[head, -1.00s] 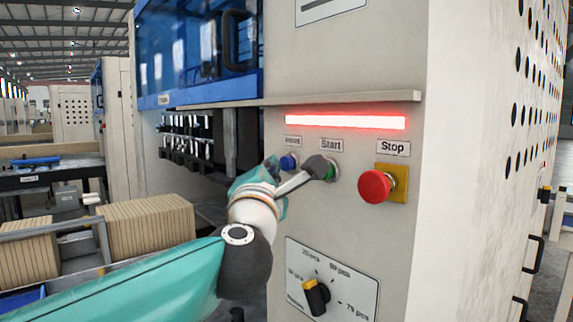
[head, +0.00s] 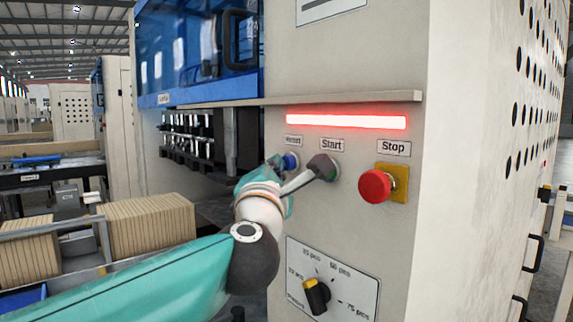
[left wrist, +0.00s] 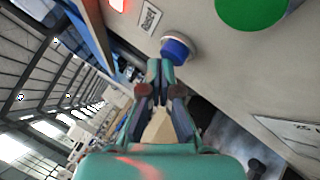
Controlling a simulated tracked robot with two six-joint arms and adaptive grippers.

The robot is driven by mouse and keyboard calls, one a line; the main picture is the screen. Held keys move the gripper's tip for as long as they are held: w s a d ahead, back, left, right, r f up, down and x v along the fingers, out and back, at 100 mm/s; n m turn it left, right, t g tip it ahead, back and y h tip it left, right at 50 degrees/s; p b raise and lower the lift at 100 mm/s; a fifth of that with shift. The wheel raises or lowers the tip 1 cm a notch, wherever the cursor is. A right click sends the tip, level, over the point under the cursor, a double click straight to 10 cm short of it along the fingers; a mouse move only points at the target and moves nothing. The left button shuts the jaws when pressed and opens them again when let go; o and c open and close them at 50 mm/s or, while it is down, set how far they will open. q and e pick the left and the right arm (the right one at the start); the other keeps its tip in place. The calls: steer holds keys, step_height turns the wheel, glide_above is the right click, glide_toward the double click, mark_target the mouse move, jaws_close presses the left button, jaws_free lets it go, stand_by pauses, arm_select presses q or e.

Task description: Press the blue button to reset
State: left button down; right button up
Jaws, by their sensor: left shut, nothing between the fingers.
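The blue button (head: 291,160) sits under the Reset label on the pale machine panel. It also shows in the left wrist view (left wrist: 176,49), just beyond my fingertips. My left gripper (head: 274,162) is shut and empty, its tips right beside the blue button. In the left wrist view the closed fingertips (left wrist: 160,68) point at the button's lower left edge. I cannot tell whether they touch it. My right gripper is in neither view.
The green start button (left wrist: 250,8) is right of the blue one, partly hidden in the head view by a dark part of my wrist. A red stop button (head: 374,186) and a rotary dial (head: 316,295) are nearby. A ledge (head: 345,99) and red light bar (head: 345,122) are above.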

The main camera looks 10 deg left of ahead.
arm_select(q)
steer(key=shift+w+d, duration=0.2)
stand_by(0.3)
stand_by(0.3)
steer(key=shift+s+a+b, duration=0.3)
steer(key=shift+s+a, duration=0.3)
steer(key=shift+s, duration=0.15)
steer(key=shift+s+a+b, duration=0.3)
steer(key=shift+s+a, duration=0.5)
steer(key=shift+s, duration=0.2)
steer(key=shift+s+a+b, duration=0.3)
steer(key=shift+s+a, duration=0.45)
steer(key=shift+s, duration=0.25)
